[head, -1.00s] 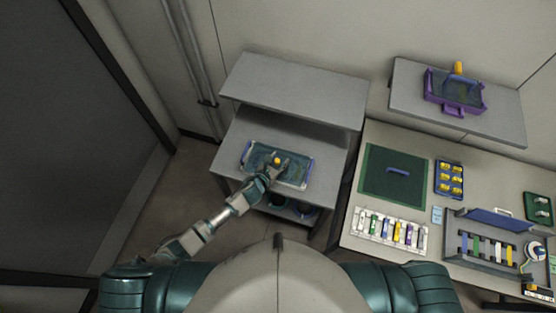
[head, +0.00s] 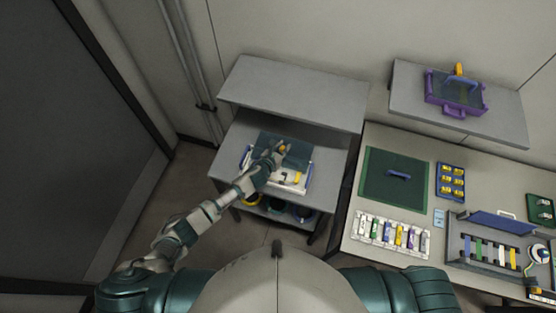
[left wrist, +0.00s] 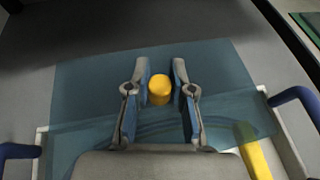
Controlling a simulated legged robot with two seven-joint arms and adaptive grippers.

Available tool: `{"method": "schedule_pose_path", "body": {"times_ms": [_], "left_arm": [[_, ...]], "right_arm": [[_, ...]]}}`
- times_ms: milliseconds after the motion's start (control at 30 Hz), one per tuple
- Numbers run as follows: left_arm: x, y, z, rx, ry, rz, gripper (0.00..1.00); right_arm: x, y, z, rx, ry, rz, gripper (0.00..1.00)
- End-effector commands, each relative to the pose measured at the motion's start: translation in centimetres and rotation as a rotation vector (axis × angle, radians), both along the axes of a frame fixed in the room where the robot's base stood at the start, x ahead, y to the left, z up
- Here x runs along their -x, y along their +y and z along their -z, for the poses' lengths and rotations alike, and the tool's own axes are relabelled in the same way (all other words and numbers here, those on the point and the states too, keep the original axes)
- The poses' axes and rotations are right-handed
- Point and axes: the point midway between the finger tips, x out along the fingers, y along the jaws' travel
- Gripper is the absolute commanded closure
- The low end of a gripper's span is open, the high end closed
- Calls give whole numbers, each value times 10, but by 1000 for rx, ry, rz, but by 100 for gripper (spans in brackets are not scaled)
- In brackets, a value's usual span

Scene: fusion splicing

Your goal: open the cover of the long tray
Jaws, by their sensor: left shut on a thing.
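The long tray (head: 292,186) sits on the middle level of the shelf unit, with blue handles at its ends. Its dark translucent blue cover (head: 300,152) is displaced toward the back, so the front part of the tray shows uncovered, with pale and yellow contents. My left gripper (head: 278,151) is shut on the cover's yellow knob (head: 283,148). In the left wrist view the knob (left wrist: 160,90) is between the two fingers and the cover (left wrist: 85,95) spreads around them. A yellow item (left wrist: 253,155) shows in the tray. My right gripper is out of view.
A grey upper shelf (head: 295,95) overhangs behind the tray. Round containers (head: 272,206) stand on the level below. To the right, a workbench holds a green mat (head: 380,180), a row of coloured pieces (head: 395,234) and a yellow-filled rack (head: 451,182). A purple tray (head: 455,95) is on a raised shelf.

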Motion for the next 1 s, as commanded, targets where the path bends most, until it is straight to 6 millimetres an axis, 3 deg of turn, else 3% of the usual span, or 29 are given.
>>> {"method": "schedule_pose_path", "body": {"times_ms": [100, 400, 433, 533, 1000], "left_arm": [[-11, -3, 3, -4, 2, 1, 100], [-13, -3, 2, -2, 5, 0, 100], [-13, -3, 2, -3, 4, -1, 75], [-13, -3, 2, -3, 4, -1, 51], [-4, 4, -4, -2, 0, -1, 51]], "right_arm": [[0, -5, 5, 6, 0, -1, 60], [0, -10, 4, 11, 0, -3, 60], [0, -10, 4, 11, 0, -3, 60], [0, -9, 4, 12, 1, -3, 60], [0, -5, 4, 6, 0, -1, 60]]}}
